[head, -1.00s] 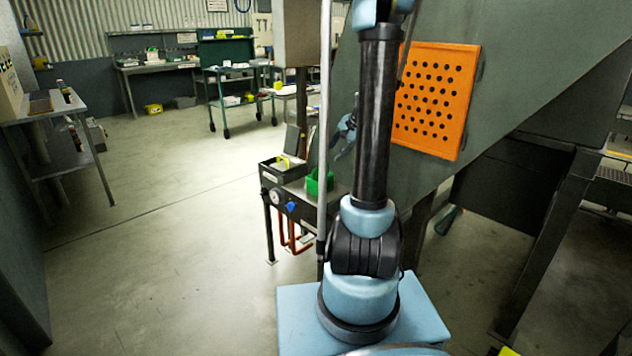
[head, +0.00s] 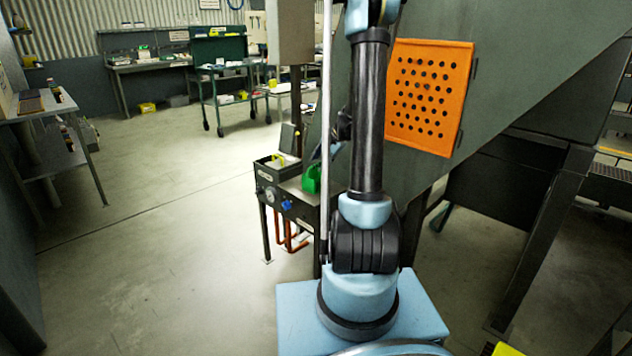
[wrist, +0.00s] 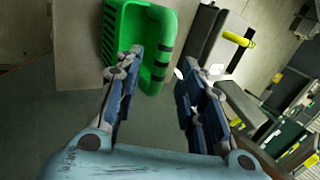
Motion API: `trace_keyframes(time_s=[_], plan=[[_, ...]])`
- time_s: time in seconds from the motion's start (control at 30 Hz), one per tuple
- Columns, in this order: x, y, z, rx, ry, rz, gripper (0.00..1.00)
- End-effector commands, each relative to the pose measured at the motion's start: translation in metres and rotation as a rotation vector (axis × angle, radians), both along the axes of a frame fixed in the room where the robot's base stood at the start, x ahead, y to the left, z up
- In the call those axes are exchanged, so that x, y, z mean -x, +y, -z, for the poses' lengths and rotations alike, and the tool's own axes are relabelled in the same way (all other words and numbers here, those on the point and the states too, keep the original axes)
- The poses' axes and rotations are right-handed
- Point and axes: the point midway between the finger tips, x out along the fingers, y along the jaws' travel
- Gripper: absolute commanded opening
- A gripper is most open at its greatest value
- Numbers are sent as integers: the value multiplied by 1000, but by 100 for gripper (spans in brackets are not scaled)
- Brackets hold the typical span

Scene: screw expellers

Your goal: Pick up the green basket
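The green basket (head: 311,180) stands on the small dark bench beside the machine, partly covered by my gripper and the upright pole in the head view. In the wrist view the green basket (wrist: 124,38) fills the top centre-left, with dark bands on its right edge. My gripper (wrist: 160,78) is open, with its two blue-grey fingers apart. The left finger overlaps the basket's lower part, and the right finger is to the right of its edge. I cannot tell whether the fingers touch the basket. In the head view my arm hides most of the gripper.
A dark tray (head: 272,169) with a yellow handle sits beside the basket. The bench front has a gauge and blue knob (head: 286,205). A sloped machine wall with an orange perforated panel (head: 428,95) rises at right. Open floor (head: 170,250) lies to the left.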

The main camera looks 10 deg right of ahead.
Motion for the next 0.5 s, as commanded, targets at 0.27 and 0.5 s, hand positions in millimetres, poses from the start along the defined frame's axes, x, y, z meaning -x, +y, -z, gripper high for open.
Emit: trace_keyframes(time_s=[0.27, 0.5], plan=[[-12, 11, 25, 1, -1, -2, 36], [-14, 13, 29, 1, -1, 1, 36]])
